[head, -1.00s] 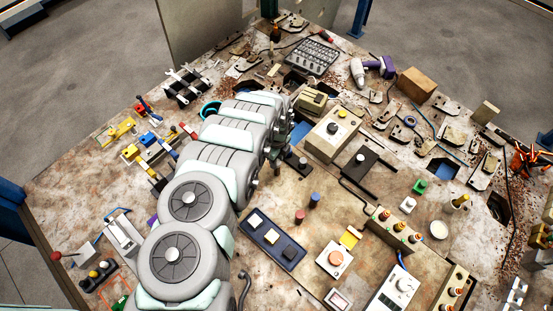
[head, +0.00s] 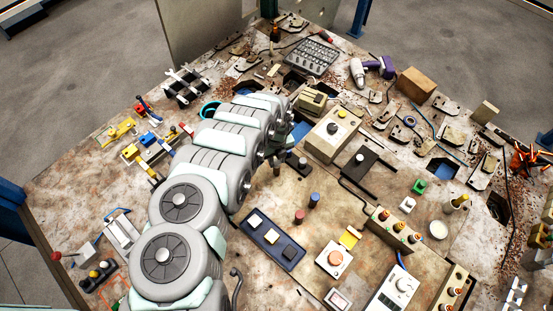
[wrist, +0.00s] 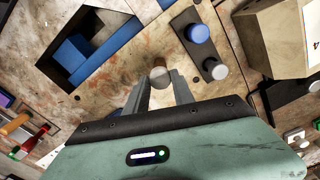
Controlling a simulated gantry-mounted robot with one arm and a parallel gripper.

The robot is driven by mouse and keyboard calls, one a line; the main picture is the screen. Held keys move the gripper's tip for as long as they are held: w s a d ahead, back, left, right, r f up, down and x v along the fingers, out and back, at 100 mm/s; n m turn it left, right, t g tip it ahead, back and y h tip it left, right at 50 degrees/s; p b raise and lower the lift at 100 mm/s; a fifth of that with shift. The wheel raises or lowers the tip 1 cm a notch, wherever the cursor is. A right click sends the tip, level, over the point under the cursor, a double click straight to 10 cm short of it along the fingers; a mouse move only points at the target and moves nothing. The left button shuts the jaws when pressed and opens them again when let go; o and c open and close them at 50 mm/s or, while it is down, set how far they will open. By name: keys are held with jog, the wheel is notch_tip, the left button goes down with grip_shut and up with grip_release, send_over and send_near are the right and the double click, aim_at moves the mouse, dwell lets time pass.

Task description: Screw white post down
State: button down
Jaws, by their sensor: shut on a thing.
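In the wrist view, my gripper (wrist: 160,92) is shut on a pale, round-topped post (wrist: 159,74), which shows as a greyish-white disc between the fingertips. The fingers hide the post's sides, and its lower end and seat are not visible. In the head view, my arm hides the post and most of my gripper.
Right of the fingers, a dark plate (wrist: 207,50) bears a blue knob (wrist: 198,33) and a white knob (wrist: 217,71). A recess with a blue floor (wrist: 82,52) lies to the left. A beige box (wrist: 275,38) stands at the upper right.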

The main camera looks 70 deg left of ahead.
jog(key=shift+r, duration=0.1)
jog(key=c, duration=1.1)
grip_release()
jog(key=shift+r+b, duration=0.75)
jog(key=shift+r, duration=4.6)
jog(key=shift+w, duration=0.1)
